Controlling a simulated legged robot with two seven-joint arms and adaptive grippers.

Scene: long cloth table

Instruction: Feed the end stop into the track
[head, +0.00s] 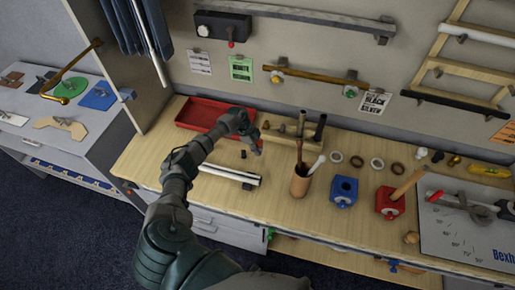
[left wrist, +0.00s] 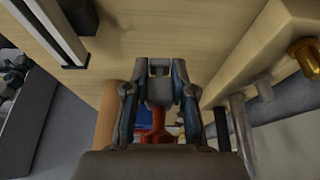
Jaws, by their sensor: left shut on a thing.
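The track (head: 230,174) is a pale rail with dark edges and a dark end, lying on the wooden bench. Its dark-tipped end also shows at the upper left of the left wrist view (left wrist: 62,32). My left gripper (head: 257,150) is above the bench, behind and right of the track. In the left wrist view its fingers (left wrist: 160,72) close around a small grey piece (left wrist: 160,92). I cannot tell for sure that this is the end stop. A small dark piece (head: 243,154) stands on the bench beside the gripper. My right gripper is not in view.
A red tray (head: 205,112) lies behind my arm. A wooden rack with dark pegs (head: 290,131) stands behind the gripper. A brown cup with tools (head: 300,183) is right of the track. Blue (head: 343,191) and red (head: 389,202) blocks stand further right.

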